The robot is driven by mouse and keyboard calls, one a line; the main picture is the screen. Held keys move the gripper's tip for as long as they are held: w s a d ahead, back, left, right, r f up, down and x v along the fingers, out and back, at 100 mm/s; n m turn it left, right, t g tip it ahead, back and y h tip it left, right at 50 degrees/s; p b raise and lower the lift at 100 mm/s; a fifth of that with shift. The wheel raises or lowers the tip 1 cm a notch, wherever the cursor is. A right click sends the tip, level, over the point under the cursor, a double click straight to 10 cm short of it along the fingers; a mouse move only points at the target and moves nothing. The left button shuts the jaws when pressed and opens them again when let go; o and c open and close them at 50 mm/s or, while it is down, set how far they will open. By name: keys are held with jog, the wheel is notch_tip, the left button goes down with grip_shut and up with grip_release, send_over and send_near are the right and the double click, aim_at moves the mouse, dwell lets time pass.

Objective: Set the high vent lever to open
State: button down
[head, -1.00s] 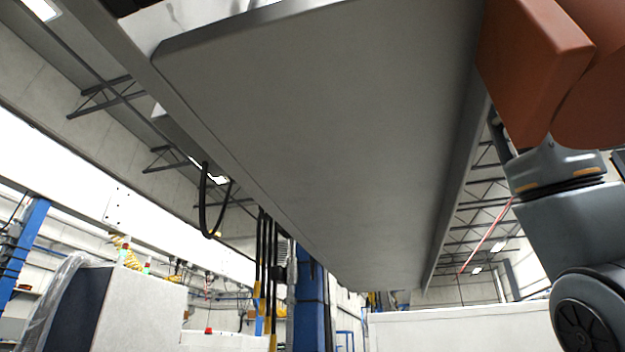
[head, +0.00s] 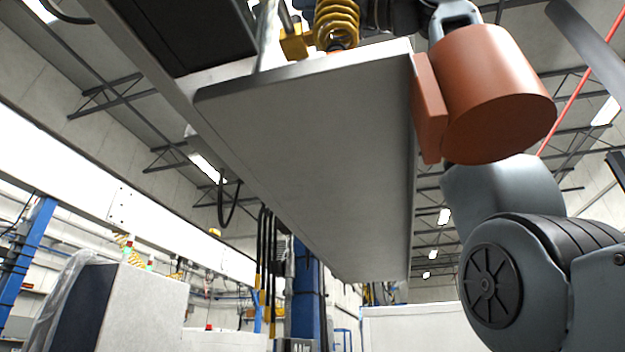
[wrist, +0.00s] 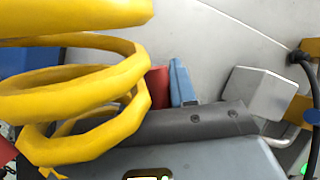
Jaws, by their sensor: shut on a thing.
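My gripper (wrist: 190,108) is low in the wrist view, where a yellow coil covers much of the left side. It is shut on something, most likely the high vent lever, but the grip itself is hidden. A narrow blue piece (wrist: 181,82) and a red piece (wrist: 159,84) stand side by side just beyond a dark bolted bar. I cannot tell whether either belongs to the lever. In the head view my arm rises at the right, and its end is lost at the top edge above the grey panel.
A large pale grey panel (head: 310,165) hangs close overhead in the head view. A dark box (head: 185,35) and a yellow coil (head: 337,22) show above it. Black cables (head: 266,260) hang by a blue post (head: 306,290). A white cabinet (head: 140,305) stands lower left.

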jog(key=shift+w+d+r+m+t+h+b, duration=0.1)
jog(key=shift+w+m+t+h+b, duration=0.15)
jog(key=shift+m+t, duration=0.55)
jog(key=shift+w+d+r+m+t+h+b, duration=0.15)
jog(key=shift+w+m+t+b, duration=0.2)
jog(key=shift+m, duration=0.85)
jog(key=shift+w, duration=0.1)
jog(key=c, duration=1)
grip_release()
jog(key=shift+f, duration=0.1)
jog(key=b+v, duration=0.2)
jog(key=v, duration=0.5)
jog(key=shift+d+b, duration=0.3)
jog(key=shift+b, duration=0.05)
jog(key=shift+f, duration=0.1)
